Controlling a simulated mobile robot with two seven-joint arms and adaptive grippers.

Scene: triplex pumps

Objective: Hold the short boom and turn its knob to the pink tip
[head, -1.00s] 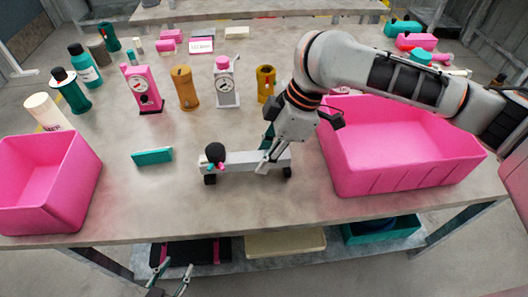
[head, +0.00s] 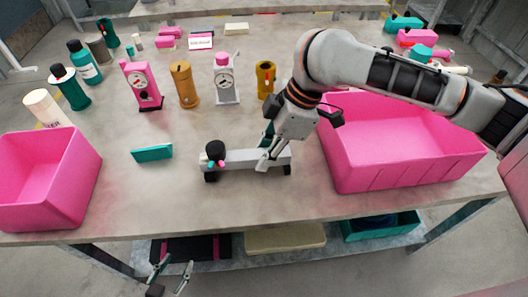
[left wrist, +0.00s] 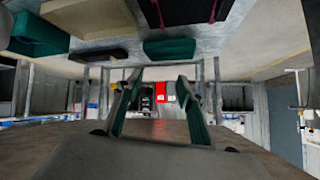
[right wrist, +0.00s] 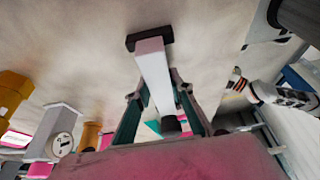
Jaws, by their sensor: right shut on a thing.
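The short boom (head: 240,161) is a light grey bar on black feet near the front middle of the table. Its black knob (head: 215,150) stands at the left end, with a pink tip (head: 221,163) and a teal tip beside it. My right gripper (head: 266,163) is shut on the bar, right of the knob. The right wrist view shows the bar (right wrist: 154,72) between its fingers, with the knob (right wrist: 171,124) partly hidden. My left gripper (head: 172,270) is open and empty, below the table's front edge; its parted fingers also show in the left wrist view (left wrist: 153,85).
A pink bin (head: 62,190) stands at the left and a larger pink bin (head: 370,175) at the right. A teal block (head: 152,153) lies left of the boom. Pumps and bottles stand behind.

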